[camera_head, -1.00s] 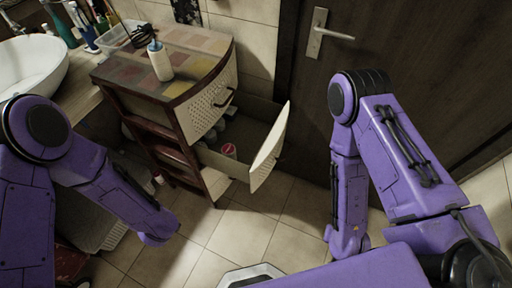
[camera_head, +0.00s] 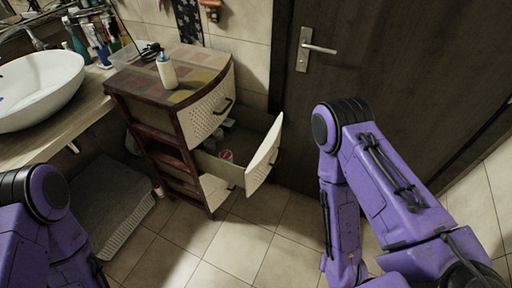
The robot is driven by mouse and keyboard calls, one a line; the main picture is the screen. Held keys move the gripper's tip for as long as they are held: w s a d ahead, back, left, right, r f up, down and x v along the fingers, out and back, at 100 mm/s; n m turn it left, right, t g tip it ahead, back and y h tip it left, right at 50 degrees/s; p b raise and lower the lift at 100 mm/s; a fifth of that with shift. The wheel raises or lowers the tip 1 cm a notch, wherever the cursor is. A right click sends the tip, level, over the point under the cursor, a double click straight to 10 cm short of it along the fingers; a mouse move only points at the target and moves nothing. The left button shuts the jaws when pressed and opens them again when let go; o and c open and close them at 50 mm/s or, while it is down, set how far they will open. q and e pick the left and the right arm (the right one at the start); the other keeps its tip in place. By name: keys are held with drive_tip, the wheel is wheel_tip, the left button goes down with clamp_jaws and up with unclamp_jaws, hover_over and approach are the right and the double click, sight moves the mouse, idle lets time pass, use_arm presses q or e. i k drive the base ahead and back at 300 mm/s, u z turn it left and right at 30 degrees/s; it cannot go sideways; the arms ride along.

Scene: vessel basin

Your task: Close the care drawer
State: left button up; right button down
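The care drawer (camera_head: 263,156) is pulled out of a small brown drawer unit (camera_head: 160,135) with a checkered top. Its cream front stands well out from the unit, and a few small items lie inside, one of them red and white. The drawer above it (camera_head: 207,113), with a perforated cream front and dark handle, looks shut. My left arm is at the lower left and my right arm is right of the drawer, both apart from it. Neither gripper shows in the view.
A white bottle (camera_head: 166,71) and a clear tray (camera_head: 127,53) stand on the unit. A white sink (camera_head: 40,92) is at the left. A dark door (camera_head: 400,60) is behind at the right. A grey basket (camera_head: 112,205) sits on the floor. Tiled floor in front is clear.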

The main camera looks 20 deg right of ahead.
sight(254, 143)
drive_tip(key=z, duration=0.3)
drive_tip(key=i, duration=1)
drive_tip(key=z, duration=0.5)
